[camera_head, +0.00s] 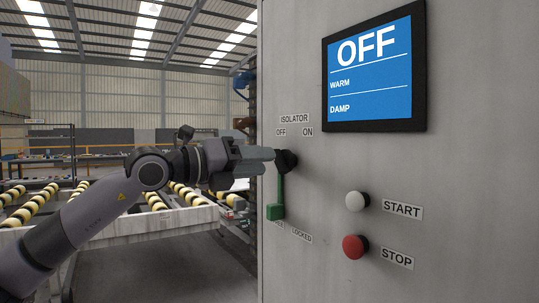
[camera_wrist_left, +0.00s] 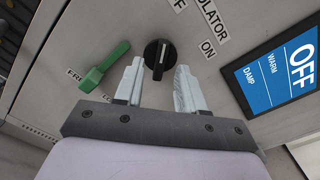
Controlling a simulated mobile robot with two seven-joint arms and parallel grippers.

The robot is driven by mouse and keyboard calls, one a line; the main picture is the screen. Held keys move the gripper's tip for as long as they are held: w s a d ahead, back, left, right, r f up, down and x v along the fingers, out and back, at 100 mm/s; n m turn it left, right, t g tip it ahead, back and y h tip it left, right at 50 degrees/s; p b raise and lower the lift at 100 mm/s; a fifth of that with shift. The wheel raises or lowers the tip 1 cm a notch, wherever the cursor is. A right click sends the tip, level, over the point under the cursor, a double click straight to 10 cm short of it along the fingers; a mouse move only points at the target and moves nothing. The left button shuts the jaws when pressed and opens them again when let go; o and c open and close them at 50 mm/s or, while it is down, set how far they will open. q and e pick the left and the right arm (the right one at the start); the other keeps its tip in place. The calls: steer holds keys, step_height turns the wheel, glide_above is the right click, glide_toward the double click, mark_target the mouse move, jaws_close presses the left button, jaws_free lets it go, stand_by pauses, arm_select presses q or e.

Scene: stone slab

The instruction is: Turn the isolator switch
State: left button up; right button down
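The isolator switch (camera_wrist_left: 158,56) is a round black knob with a white mark, on the grey cabinet under the ISOLATOR, OFF and ON labels. In the head view the black knob (camera_head: 288,160) shows just past the fingertips. My left gripper (camera_wrist_left: 157,72) is open. In the wrist view its two pale fingers stand on either side of the knob's lower edge, and I cannot tell whether they touch it. In the head view the left gripper (camera_head: 270,154) points at the knob from the left. My right gripper is not in view.
A green lever (camera_head: 278,197) hangs below the knob, close to my left gripper. The cabinet (camera_head: 320,240) also carries a screen (camera_head: 370,72) reading OFF, WARM and DAMP, a white START button (camera_head: 355,201) and a red STOP button (camera_head: 353,246). Striped rollers (camera_head: 28,207) stand behind my arm.

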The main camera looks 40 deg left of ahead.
mark_target(284, 161)
arm_select(q)
steer(key=shift+p+x, duration=0.35)
steer(key=shift+x, duration=1.1)
steer(key=shift+c, duration=0.3)
jaws_close()
steer(key=shift+m, duration=0.4)
steer(key=shift+s+d+m+b, duration=0.1)
steer(key=shift+m+b, duration=0.45)
steer(key=shift+m, duration=3.25)
steer(key=shift+d+m+b, duration=0.1)
steer(key=shift+m+b, duration=0.4)
steer(key=shift+m, duration=3.3)
